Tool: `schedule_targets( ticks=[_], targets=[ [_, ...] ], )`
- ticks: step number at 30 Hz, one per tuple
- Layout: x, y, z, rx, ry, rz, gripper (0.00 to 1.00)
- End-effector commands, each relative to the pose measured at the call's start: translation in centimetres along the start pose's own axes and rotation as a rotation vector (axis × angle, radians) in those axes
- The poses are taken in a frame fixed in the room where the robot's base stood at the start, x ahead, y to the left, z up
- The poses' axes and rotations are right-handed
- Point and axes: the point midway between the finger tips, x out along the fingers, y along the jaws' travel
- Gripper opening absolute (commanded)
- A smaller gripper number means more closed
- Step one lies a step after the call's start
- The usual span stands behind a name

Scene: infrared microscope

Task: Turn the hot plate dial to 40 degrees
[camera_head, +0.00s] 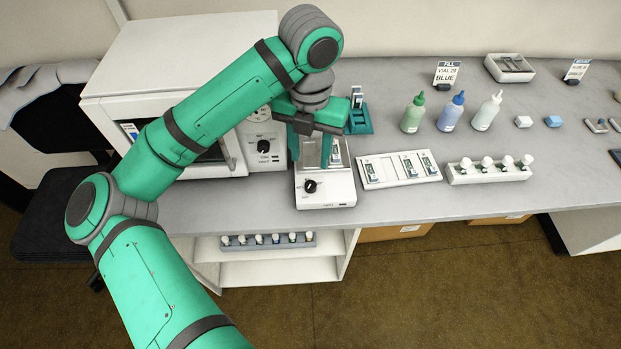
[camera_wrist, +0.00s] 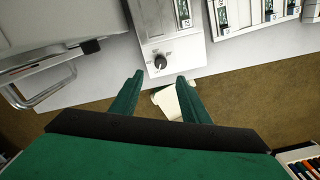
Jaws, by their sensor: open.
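The hot plate (camera_head: 325,196) is a small white unit on the grey bench, near its front edge. Its black dial (camera_head: 310,186) is on the front panel; the dial also shows in the wrist view (camera_wrist: 160,62), with small markings too small to read. My gripper (camera_head: 316,150) is above the hot plate, behind the dial in the head view. In the wrist view my gripper (camera_wrist: 158,82) has its two green fingers apart and empty, with the dial between and beyond the fingertips, apart from them. A slide with a label lies on the hot plate top.
A white oven-like box (camera_head: 170,60) with its own dark knob (camera_head: 264,147) stands left of the hot plate. A slide tray (camera_head: 375,183) and a vial rack (camera_head: 470,179) are to the right. Several bottles stand behind them. The bench front strip is clear.

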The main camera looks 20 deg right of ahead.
Motion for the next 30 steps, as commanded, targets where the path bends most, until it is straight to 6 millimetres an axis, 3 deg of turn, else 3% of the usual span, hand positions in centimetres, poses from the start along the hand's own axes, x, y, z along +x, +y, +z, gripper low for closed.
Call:
schedule_targets(
  ticks=[18,30],
  targets=[
    [9.2,-0.1,-0.1,0.001,0.001,-0.005,0.42],
    [10.4,-0.1,0.0,0.002,0.000,-0.004,0.42]
  ],
)
